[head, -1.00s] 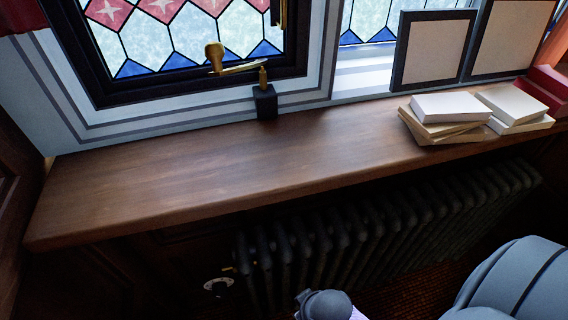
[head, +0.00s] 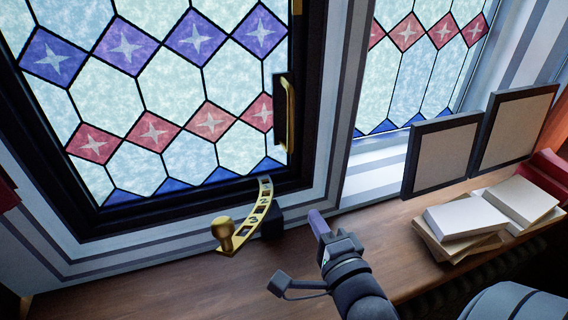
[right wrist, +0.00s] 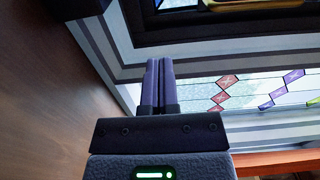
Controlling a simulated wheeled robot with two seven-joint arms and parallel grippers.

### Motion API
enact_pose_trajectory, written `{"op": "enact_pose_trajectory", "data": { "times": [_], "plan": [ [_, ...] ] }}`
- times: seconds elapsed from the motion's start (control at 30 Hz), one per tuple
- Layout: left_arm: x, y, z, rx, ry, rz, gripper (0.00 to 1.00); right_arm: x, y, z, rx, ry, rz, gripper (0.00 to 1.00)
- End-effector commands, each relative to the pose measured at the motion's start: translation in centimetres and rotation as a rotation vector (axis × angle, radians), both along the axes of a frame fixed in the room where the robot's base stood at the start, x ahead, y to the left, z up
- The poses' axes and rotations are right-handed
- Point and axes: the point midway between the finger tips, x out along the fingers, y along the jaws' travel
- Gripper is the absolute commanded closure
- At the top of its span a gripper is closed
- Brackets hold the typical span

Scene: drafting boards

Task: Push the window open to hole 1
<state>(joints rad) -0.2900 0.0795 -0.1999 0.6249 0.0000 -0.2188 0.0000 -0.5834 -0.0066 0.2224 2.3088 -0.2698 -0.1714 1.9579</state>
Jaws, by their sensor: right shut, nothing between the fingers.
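The window (head: 150,130) is a leaded, coloured pane in a black frame, on the left in the head view. It looks closed or nearly so. A black and brass handle (head: 285,115) is on its right side. A curved brass stay bar (head: 243,228) with a round knob (head: 223,232) runs from the frame's bottom; figures 2 and 3 can be read on it. A black block (head: 271,224) stands beside the bar; its pin cannot be made out. My right gripper (head: 316,218) is shut and empty, right of the block. Its fingers (right wrist: 161,85) show together in the right wrist view.
The wooden sill (head: 150,285) is clear on the left. A stack of pale books (head: 470,219) lies at its right, with two framed panels (head: 440,155) behind. A second coloured pane (head: 415,50) stands beyond the striped post (head: 335,110).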

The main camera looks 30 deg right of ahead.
Motion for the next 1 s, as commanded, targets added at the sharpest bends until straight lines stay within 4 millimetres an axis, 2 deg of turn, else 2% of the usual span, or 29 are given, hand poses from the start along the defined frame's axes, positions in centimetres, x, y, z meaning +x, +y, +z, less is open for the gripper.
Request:
{"op": "enact_pose_trajectory", "data": {
  "times": [0.2, 0.4, 0.6, 0.77, 1.0],
  "plan": [
    [-1.6, 0.2, 0.9, 0.004, 0.031, -0.001, 0.24, 4.3, -1.0, 0.3, -0.005, -0.001, 0.001, 1.00],
    [-1.0, 0.1, 1.5, 0.002, 0.020, -0.001, 0.24, 8.6, -2.0, 0.2, -0.006, 0.001, 0.000, 1.00],
    [-0.7, 0.1, 1.9, 0.002, 0.014, -0.001, 0.24, 11.7, -2.8, 0.1, -0.005, 0.004, 0.000, 1.00],
    [-0.7, 0.1, 2.0, 0.002, 0.013, -0.001, 0.24, 12.7, -3.0, 0.0, -0.003, 0.004, 0.000, 1.00],
    [-0.7, 0.1, 2.0, 0.002, 0.013, 0.000, 0.24, 12.8, -3.0, 0.0, -0.003, 0.005, 0.000, 1.00]
  ]
}}
